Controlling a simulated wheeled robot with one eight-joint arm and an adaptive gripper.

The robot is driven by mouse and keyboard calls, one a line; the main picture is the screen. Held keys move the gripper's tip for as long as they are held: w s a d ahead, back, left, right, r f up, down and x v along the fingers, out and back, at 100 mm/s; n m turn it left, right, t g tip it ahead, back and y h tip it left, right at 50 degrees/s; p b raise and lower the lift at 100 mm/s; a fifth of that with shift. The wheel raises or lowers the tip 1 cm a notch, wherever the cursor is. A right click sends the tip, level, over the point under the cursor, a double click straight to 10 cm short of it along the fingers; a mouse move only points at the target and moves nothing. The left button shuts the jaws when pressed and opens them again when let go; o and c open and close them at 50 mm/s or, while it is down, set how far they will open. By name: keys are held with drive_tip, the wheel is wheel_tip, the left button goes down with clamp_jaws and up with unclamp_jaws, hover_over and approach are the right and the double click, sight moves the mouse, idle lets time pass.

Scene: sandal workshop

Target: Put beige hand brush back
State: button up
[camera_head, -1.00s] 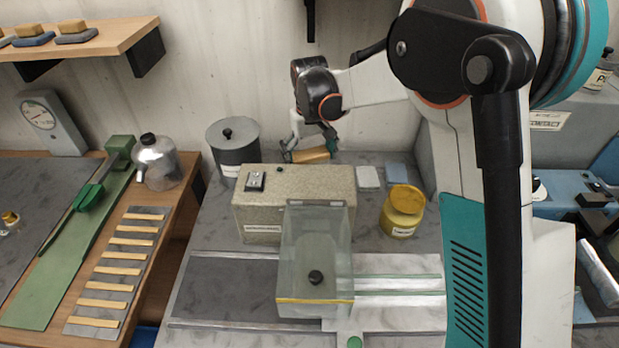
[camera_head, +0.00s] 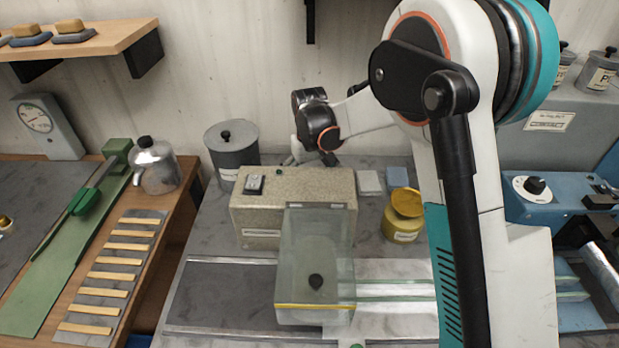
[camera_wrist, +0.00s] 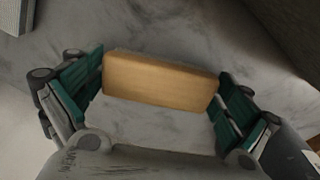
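The beige hand brush (camera_wrist: 160,81) shows in the wrist view as a wooden block, lying crosswise between the two fingers. My gripper (camera_wrist: 160,88) has a green-padded finger against each end of it. A grey marbled surface shows beneath the brush; I cannot tell whether the brush touches it. In the head view my gripper (camera_head: 316,160) is low behind the speckled box machine (camera_head: 293,192), near the back wall. The machine hides the brush and most of the fingertips there.
A grey lidded canister (camera_head: 232,153) stands left of my gripper. A white pad (camera_head: 369,182), a blue pad (camera_head: 397,177) and a yellow jar (camera_head: 402,217) are to the right. Brushes sit on the wall shelf (camera_head: 110,38). A clear-covered tray (camera_head: 316,270) is in front.

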idle(0.3)
wheel_tip(320, 180, up, 12)
drive_tip(key=p, duration=0.3)
drive_tip(key=shift+s+r, duration=0.15)
drive_tip(key=shift+s, duration=0.2)
drive_tip(key=s+d+r+m+t+y, duration=0.1)
drive_tip(key=s+d+r, duration=0.45)
drive_tip(key=s, duration=0.25)
drive_tip(key=s+d+r+m+t, duration=0.1)
drive_tip(key=s+d+r+t, duration=0.1)
drive_tip(key=s+d+r, duration=0.55)
drive_tip(key=s+d+f+m+t, duration=0.1)
drive_tip(key=s+d+f, duration=0.1)
drive_tip(key=s, duration=0.5)
drive_tip(key=s+d+f+m+t+h, duration=0.1)
drive_tip(key=s+d+f+t, duration=0.1)
drive_tip(key=s+d, duration=0.2)
drive_tip(key=s, duration=0.3)
drive_tip(key=shift+s+d+f, duration=0.15)
drive_tip(key=shift+f, duration=0.05)
